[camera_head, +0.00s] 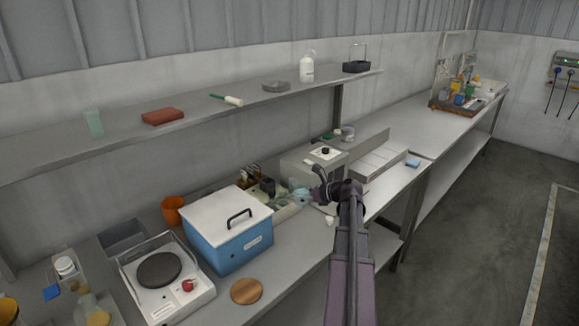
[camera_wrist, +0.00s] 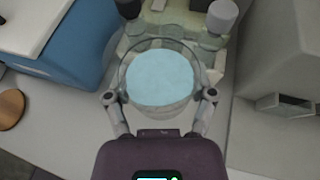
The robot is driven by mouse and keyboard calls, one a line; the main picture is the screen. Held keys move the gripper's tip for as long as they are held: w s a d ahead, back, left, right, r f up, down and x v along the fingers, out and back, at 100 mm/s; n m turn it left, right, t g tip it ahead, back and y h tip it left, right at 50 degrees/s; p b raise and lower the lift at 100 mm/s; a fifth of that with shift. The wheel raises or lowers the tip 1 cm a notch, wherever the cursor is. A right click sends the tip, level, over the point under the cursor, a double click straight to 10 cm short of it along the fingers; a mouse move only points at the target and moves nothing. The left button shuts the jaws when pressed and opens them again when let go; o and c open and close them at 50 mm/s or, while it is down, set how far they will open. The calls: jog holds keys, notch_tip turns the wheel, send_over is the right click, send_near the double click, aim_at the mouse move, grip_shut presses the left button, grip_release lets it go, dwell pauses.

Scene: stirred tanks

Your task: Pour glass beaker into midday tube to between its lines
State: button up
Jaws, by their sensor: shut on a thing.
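In the wrist view my gripper (camera_wrist: 160,98) is shut on a round glass beaker (camera_wrist: 186,104), one finger on each side of it. The beaker holds light blue liquid (camera_wrist: 160,78) and looks close to upright. Just beyond it is a pale rack or tray (camera_wrist: 140,30) with round openings and a grey-capped item (camera_wrist: 221,15). In the head view my gripper (camera_head: 313,194) is small, with the bluish beaker (camera_head: 299,194) at its end, over the bench beside the blue box. I cannot make out which item is the midday tube; the beaker and gripper cover part of the rack.
A blue box with a white lid (camera_head: 228,240) stands left of the beaker, and a grey boxy device (camera_head: 303,167) stands close behind and right. A hotplate (camera_head: 163,279), an orange cup (camera_head: 172,210) and a wooden disc (camera_head: 246,291) are farther left. A shelf (camera_head: 200,120) runs above.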

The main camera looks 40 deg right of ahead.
jog(key=w+r+m+h+p, duration=0.1)
jog(key=w+r+p, duration=0.3)
jog(key=w+r, duration=0.1)
jog(key=shift+w+a+r+t+h, duration=0.2)
jog(key=shift+w+r+t+h, duration=0.15)
jog(key=shift+w, duration=0.2)
jog(key=shift+f+p, duration=0.1)
jog(key=shift+p, duration=0.3)
jog(key=g, duration=0.1)
jog(key=f+g+p, duration=0.1)
jog(key=s+g+h+p, duration=0.1)
jog(key=shift+d+f+g, duration=0.25)
jog(key=shift+f, duration=0.1)
jog(key=shift+s, duration=0.1)
